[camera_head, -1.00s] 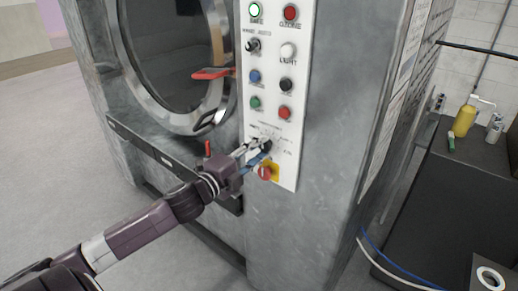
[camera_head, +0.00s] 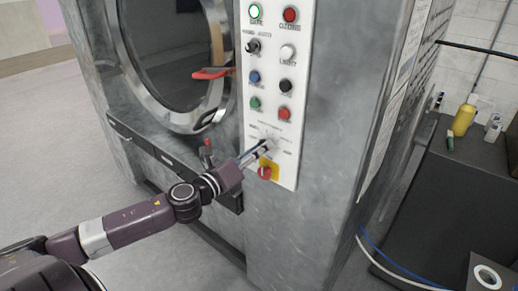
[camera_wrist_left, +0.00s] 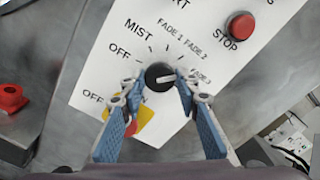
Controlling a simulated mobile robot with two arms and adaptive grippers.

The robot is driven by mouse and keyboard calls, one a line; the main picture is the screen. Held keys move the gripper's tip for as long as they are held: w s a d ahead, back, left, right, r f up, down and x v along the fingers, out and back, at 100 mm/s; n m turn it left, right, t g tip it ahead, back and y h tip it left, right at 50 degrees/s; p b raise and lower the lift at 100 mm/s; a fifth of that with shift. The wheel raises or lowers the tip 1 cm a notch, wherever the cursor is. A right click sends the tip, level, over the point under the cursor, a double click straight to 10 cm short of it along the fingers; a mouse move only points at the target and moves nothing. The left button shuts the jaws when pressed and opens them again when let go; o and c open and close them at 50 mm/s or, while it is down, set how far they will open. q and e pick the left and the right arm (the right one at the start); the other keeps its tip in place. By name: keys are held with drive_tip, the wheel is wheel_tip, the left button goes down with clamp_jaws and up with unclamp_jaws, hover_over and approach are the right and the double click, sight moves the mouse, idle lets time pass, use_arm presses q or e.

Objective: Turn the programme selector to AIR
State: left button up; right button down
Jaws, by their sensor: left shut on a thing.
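The programme selector is a round black knob (camera_wrist_left: 158,76) with a white pointer line, on the white control panel (camera_wrist_left: 90,65). The line points to the right in the left wrist view. Printed labels OFF, MIST, FADE 1, FADE 2 and FADE 3 fan around it; I cannot read AIR, and the right finger covers part of the dial's right side. My left gripper (camera_wrist_left: 158,86) has its blue-padded fingers on both sides of the knob and is shut on it. In the head view the left gripper (camera_head: 264,147) reaches the lower panel. My right gripper is out of view.
Push buttons, including a red STOP (camera_wrist_left: 240,26), are above. A red door handle (camera_head: 211,73) projects at left. A dark bench (camera_head: 470,180) stands at right.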

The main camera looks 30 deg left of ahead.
use_arm(q)
drive_tip(key=shift+m+p, duration=1.4)
drive_tip(key=shift+m, duration=4.3)
drive_tip(key=shift+f, duration=0.1)
drive_tip(key=o, duration=1.1)
drive_tip(key=shift+o, duration=0.2)
drive_tip(key=shift+s, duration=0.15)
